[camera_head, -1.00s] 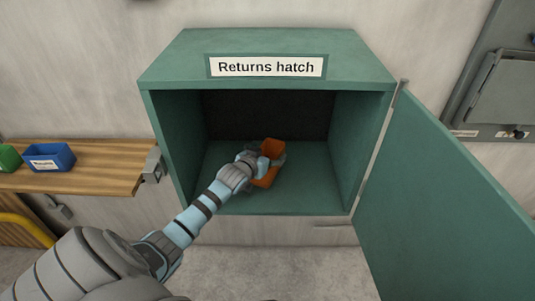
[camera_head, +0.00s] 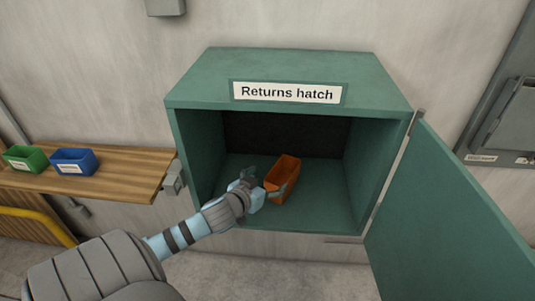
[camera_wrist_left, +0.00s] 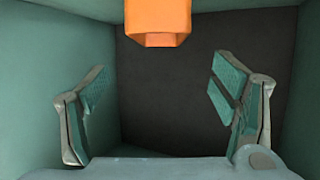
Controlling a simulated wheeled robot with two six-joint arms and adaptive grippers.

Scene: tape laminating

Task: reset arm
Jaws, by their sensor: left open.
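My left gripper (camera_head: 263,185) is at the mouth of the returns hatch (camera_head: 190,95), with its fingers spread. An orange bin (camera_head: 284,180) stands on the hatch floor just beyond and to the right of the fingers. In the left wrist view the bin (camera_wrist_left: 158,20) shows at the top, beyond the open fingers (camera_wrist_left: 158,105), with nothing between them. The hatch is a green box with a dark back wall, labelled "Returns hatch". My right gripper is not in view.
The green hatch door (camera_head: 450,220) stands open to the right. A wooden shelf (camera_head: 125,180) at the left holds a green bin (camera_head: 25,159) and a blue bin (camera_head: 74,161). A grey wall panel (camera_head: 510,120) is at the far right. The floor in front is clear.

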